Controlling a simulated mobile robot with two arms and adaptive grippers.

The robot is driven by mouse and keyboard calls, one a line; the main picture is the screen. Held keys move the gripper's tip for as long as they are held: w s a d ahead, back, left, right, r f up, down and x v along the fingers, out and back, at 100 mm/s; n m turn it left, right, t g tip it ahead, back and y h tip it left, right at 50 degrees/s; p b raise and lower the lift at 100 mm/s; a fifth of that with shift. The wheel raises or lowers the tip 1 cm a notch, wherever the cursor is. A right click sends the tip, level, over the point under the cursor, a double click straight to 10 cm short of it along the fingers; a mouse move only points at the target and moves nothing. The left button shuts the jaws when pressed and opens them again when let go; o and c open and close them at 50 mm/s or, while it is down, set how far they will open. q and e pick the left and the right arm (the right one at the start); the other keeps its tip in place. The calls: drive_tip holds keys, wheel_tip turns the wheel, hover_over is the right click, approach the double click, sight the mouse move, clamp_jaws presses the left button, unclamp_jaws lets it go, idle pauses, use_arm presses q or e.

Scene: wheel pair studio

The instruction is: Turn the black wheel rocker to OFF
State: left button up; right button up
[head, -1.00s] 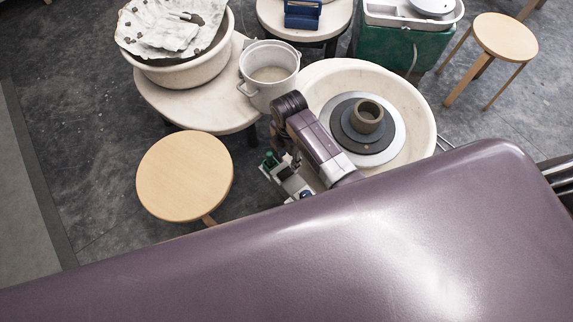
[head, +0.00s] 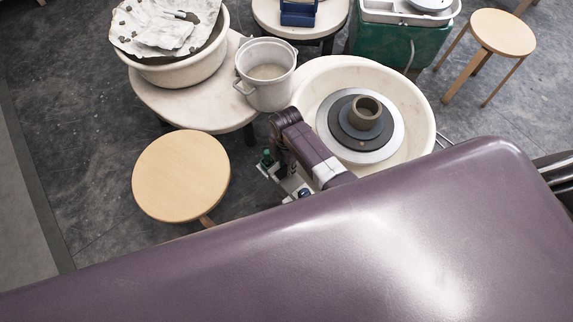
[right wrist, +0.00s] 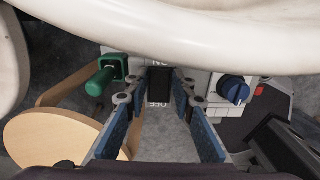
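The black wheel rocker (right wrist: 160,84) sits on a pale control panel (right wrist: 203,104) under the wheel basin's rim, in the right wrist view. ON lettering is at its upper end and OFF lettering at its lower end. My right gripper (right wrist: 158,97) is open, with a blue-padded finger on each side of the rocker and a gap to each. I cannot tell which way the rocker is tilted. In the head view my right wrist largely hides the panel (head: 292,184) and the rocker cannot be made out. My left gripper is not in view.
A green handle (right wrist: 101,80) is left of the rocker and a blue knob (right wrist: 234,90) right of it. The cream wheel basin (head: 420,115) holds a clay pot (head: 366,113). A wooden stool (head: 181,175) and a white bucket (head: 266,75) stand close by.

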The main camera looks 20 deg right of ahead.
clamp_jaws()
drive_tip(key=shift+s+a+r+h+p, duration=0.15)
drive_tip(key=shift+r+h+p, duration=0.1)
drive_tip(key=shift+h+p, duration=0.5)
drive_tip(key=shift+s+a+t+h+p, duration=0.1)
drive_tip(key=shift+a+t+h+p, duration=0.1)
drive_tip(key=shift+t+h+p, duration=0.3)
drive_tip(key=shift+f+h, duration=0.15)
drive_tip(key=shift+h, duration=0.2)
drive_tip(key=shift+o, duration=2.4)
unclamp_jaws()
drive_tip(key=v, duration=1.2)
